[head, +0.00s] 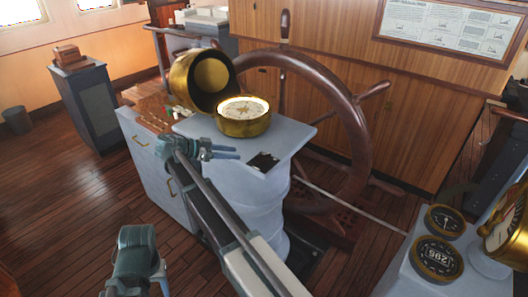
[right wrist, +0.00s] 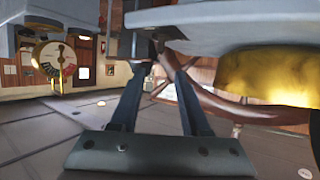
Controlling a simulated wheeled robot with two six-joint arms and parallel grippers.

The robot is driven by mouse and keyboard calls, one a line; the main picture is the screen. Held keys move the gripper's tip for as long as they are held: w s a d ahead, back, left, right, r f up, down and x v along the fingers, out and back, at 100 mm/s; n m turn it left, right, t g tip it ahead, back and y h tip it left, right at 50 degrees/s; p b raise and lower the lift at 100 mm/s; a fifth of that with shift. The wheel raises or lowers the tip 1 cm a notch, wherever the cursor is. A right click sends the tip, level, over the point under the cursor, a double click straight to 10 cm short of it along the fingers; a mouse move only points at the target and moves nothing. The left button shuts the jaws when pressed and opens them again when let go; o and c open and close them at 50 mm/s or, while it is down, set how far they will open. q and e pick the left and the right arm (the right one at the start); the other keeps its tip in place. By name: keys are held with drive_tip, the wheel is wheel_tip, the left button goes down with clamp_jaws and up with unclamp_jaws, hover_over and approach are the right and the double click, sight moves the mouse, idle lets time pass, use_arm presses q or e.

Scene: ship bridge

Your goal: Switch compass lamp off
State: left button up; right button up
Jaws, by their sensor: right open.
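The compass (head: 243,113) is a round brass bowl with a bright cream card, set on the pale grey binnacle top (head: 215,128). In the right wrist view, the open fingers (right wrist: 155,62) lie below a dark block that I cannot identify surely; the brass bowl (right wrist: 270,75) is at right. My left gripper (head: 136,285) is low at left, fingers apart, partly cut off.
A brass hood (head: 201,80) lies tipped open behind the compass. The large wooden wheel (head: 350,125) stands behind and right of the binnacle. Brass gauges (head: 437,259) are on a grey console at bottom right. The wooden floor (head: 70,190) at left is clear.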

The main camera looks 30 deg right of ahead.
sight(261, 155)
drive_tip(key=b+x, duration=0.5)
drive_tip(key=x, duration=0.7)
drive_tip(key=shift+s+d+f, duration=0.1)
drive_tip(key=shift+d, duration=0.15)
drive_tip(key=shift+d+f, duration=0.2)
drive_tip(key=shift+d, duration=0.45)
clamp_jaws()
